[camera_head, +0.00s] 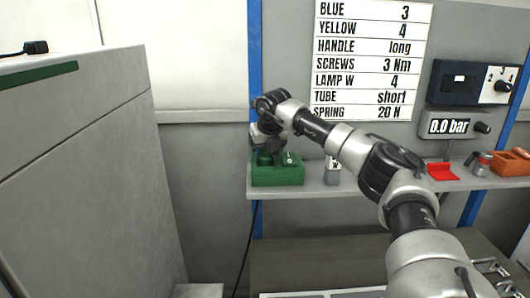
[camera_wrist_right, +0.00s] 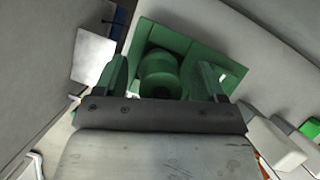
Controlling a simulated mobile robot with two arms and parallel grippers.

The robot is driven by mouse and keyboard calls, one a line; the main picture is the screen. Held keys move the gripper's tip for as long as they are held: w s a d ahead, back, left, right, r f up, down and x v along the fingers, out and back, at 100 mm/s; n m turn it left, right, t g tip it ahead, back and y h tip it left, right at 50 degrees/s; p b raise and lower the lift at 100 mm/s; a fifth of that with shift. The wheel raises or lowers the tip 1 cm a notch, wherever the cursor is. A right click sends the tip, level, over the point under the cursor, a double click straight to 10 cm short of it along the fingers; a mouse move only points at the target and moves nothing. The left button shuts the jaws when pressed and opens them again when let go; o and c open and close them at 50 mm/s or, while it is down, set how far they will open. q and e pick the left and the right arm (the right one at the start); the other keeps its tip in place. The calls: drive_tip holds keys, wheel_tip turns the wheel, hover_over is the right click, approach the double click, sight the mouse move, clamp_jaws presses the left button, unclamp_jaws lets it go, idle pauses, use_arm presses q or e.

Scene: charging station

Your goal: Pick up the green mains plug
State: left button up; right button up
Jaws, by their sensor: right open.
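The green mains plug (camera_wrist_right: 159,72) shows in the right wrist view as a rounded green body standing in a green holder (camera_wrist_right: 215,53). My right gripper (camera_wrist_right: 160,78) is open, with one finger on each side of the plug. I cannot tell whether either finger touches it. In the head view, the green holder (camera_head: 277,177) sits at the left end of the shelf, and my right gripper (camera_head: 266,146) is over its left part. The plug is largely hidden there by the gripper. My left gripper is out of view.
A small grey block (camera_head: 332,173) stands on the shelf (camera_head: 360,189) right of the holder. A red piece (camera_head: 442,172) lies further right. A blue post (camera_head: 256,60) rises behind the gripper. A grey cabinet (camera_head: 80,180) fills the left. A black cable (camera_head: 246,245) hangs below the shelf.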

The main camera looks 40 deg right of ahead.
drive_tip(key=shift+w+f, duration=0.15)
drive_tip(key=shift+f, duration=0.2)
drive_tip(key=shift+r, duration=0.1)
drive_tip(key=c, duration=1)
drive_tip(key=shift+r, duration=0.1)
